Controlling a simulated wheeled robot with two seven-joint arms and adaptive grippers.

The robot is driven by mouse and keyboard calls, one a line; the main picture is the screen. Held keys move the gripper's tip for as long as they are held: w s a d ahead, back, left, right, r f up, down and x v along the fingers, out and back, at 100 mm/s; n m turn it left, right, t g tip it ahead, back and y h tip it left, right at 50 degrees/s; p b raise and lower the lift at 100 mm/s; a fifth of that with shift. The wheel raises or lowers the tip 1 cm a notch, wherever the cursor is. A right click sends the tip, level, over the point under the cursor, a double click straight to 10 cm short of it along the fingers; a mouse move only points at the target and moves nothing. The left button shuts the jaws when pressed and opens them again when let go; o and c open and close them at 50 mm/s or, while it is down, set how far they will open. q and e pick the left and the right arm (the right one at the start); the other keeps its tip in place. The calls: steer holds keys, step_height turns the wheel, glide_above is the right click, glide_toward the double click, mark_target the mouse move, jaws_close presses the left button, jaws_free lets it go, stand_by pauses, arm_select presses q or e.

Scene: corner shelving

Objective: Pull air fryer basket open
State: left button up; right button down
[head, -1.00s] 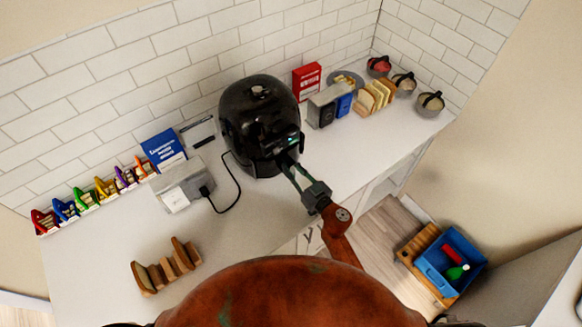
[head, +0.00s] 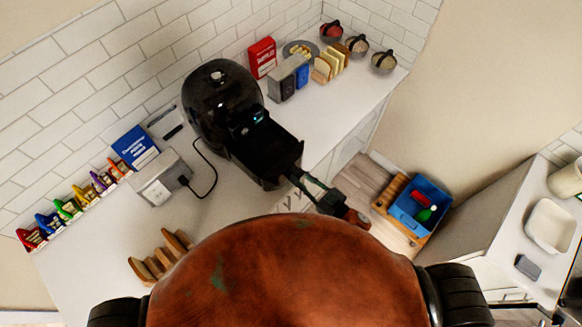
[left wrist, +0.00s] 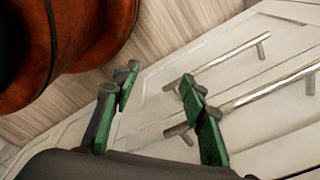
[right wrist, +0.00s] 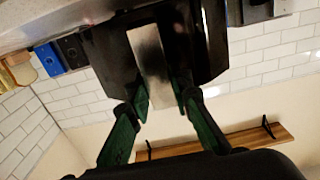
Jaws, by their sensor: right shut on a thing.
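The black air fryer (head: 222,100) stands on the white counter against the tiled wall. Its basket (head: 268,150) is pulled well out of the front toward the lower right. My right gripper (head: 300,180) is at the front of the basket. In the right wrist view its green fingers (right wrist: 163,100) are shut on the metallic basket handle (right wrist: 150,65), one on each side. My left gripper (left wrist: 155,100) shows only in the left wrist view. Its fingers are apart and empty, in front of white cabinet doors with bar handles (left wrist: 230,50).
A wooden rack (head: 160,257) sits at the counter's front left. A blue bin (head: 420,204) is on the floor to the right. Bread slices (head: 331,62) stand farther back.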

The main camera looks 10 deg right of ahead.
steer(key=shift+s+d+r, duration=0.1)
steer(key=shift+s+d, duration=0.1)
steer(key=shift+s, duration=0.05)
steer(key=c, duration=1.7)
jaws_free()
steer(key=shift+s+d, duration=0.2)
steer(key=v, duration=1.1)
steer(key=shift+s+d, duration=0.1)
steer(key=shift+s, duration=0.15)
